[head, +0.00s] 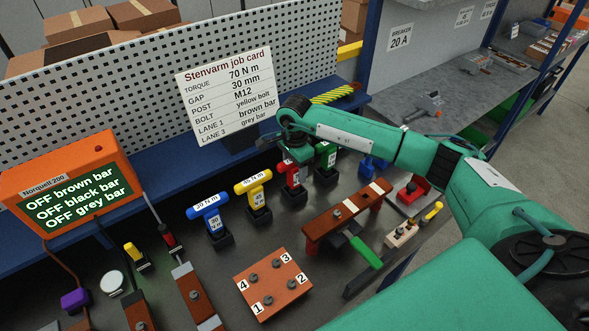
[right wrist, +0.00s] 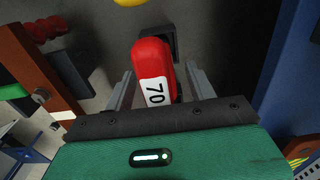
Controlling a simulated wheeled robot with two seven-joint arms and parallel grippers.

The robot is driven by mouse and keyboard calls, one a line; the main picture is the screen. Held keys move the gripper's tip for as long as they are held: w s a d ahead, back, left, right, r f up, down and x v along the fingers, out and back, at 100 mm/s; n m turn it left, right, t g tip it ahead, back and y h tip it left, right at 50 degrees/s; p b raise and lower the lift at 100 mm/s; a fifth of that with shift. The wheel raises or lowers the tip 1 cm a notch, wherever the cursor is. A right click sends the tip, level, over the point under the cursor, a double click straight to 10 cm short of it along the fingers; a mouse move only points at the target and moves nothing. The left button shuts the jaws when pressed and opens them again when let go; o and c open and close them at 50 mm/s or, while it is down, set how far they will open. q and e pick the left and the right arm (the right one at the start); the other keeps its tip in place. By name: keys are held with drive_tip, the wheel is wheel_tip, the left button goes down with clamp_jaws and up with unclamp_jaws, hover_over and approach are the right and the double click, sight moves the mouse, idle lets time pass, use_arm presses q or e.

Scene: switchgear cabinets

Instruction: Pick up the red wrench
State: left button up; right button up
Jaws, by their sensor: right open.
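The red wrench (head: 292,183) stands upright in a dark holder on the bench, in a row with blue, yellow and green ones. In the head view my right gripper (head: 295,157) is right above it and hides its top in part. In the right wrist view the red handle (right wrist: 151,62), with a white label reading 70, lies between the two open fingers of my right gripper (right wrist: 158,80). A gap shows on either side of the handle near the fingertips. My left gripper is not in view.
The yellow wrench (head: 253,183) and blue wrench (head: 208,212) stand to the left, the green wrench (head: 327,158) close on the right. A job card (head: 225,90) stands behind. A brown bar fixture (head: 345,215) lies in front on the right.

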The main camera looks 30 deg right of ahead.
drive_tip(key=shift+f, duration=0.2)
clamp_jaws()
drive_tip(key=shift+r, duration=0.15)
